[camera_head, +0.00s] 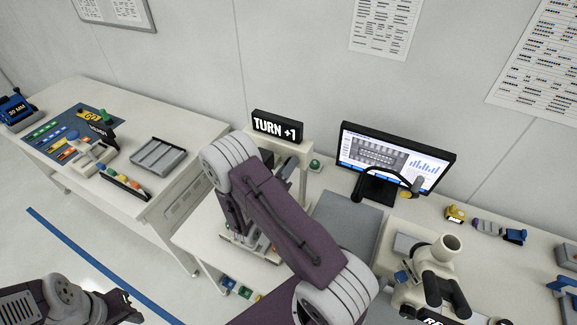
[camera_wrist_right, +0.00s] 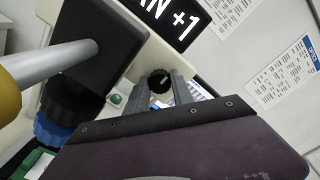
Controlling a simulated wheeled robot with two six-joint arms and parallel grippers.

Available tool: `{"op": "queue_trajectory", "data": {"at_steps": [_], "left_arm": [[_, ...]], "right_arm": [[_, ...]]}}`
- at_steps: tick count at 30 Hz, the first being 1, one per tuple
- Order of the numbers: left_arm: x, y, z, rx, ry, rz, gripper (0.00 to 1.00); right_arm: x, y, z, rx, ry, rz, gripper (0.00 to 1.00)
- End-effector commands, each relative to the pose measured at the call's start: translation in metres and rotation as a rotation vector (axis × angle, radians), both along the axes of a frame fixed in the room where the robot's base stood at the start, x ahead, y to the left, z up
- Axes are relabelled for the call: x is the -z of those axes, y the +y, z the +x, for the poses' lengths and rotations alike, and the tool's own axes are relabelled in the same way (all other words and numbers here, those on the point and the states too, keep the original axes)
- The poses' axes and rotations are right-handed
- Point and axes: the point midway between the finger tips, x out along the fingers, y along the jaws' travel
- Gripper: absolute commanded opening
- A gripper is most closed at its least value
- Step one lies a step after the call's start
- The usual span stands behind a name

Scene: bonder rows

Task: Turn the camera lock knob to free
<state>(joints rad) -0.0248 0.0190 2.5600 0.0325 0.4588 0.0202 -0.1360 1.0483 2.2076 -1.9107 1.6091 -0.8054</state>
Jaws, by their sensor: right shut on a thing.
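A black round knob (camera_wrist_right: 160,80) with a pale mark sits below the TURN +1 sign in the right wrist view. My right gripper (camera_wrist_right: 168,88) has its two grey fingers at the knob, shut on it. In the head view my right arm covers the front of the cream machine (camera_head: 291,146) under the TURN +1 sign (camera_head: 277,127); the knob and fingertips are hidden there. My left gripper (camera_head: 128,308) is at the lower left, away from the benches; its finger gap is unclear.
A monitor (camera_head: 395,158) stands right of the machine, with a microscope (camera_head: 436,275) in front. A left bench holds a grey tray (camera_head: 157,157) and a blue mat. In the wrist view a dark block with a grey rod (camera_wrist_right: 70,62) is close on the left, above a blue knob (camera_wrist_right: 52,130).

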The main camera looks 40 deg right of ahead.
Motion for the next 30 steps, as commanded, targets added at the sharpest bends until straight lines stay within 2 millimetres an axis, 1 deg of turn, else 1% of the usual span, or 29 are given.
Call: {"op": "queue_trajectory", "data": {"at_steps": [1, 3, 11, 14, 17, 24, 27, 30], "left_arm": [[0.000, 0.000, 0.000, 0.000, 0.000, 0.000, 0.36], [0.000, 0.000, 0.000, 0.000, 0.000, 0.000, 0.36], [0.000, 0.000, 0.000, 0.000, 0.000, 0.000, 0.36], [0.003, 0.000, 0.000, 0.000, 0.000, 0.000, 0.36], [0.010, 0.000, 0.000, 0.000, 0.000, 0.000, 0.36], [0.029, 0.000, 0.000, 0.000, 0.000, 0.000, 0.36], [0.033, 0.000, 0.000, 0.000, 0.000, 0.000, 0.36], [0.035, 0.000, 0.000, 0.000, 0.000, 0.000, 0.36]], "right_arm": [[-0.001, 0.000, 0.001, -0.001, -0.002, -0.003, 0.34], [-0.001, 0.000, 0.000, -0.001, -0.002, -0.003, 0.50], [0.000, 0.000, 0.000, 0.000, -0.001, -0.001, 0.50], [0.001, 0.004, -0.001, -0.001, 0.000, -0.001, 0.50], [0.003, 0.016, -0.007, -0.005, 0.000, 0.000, 0.50], [0.003, 0.059, -0.028, -0.007, -0.002, 0.000, 0.50], [0.002, 0.072, -0.035, -0.005, -0.002, 0.000, 0.50], [0.001, 0.078, -0.040, -0.002, -0.002, 0.000, 0.50]]}}
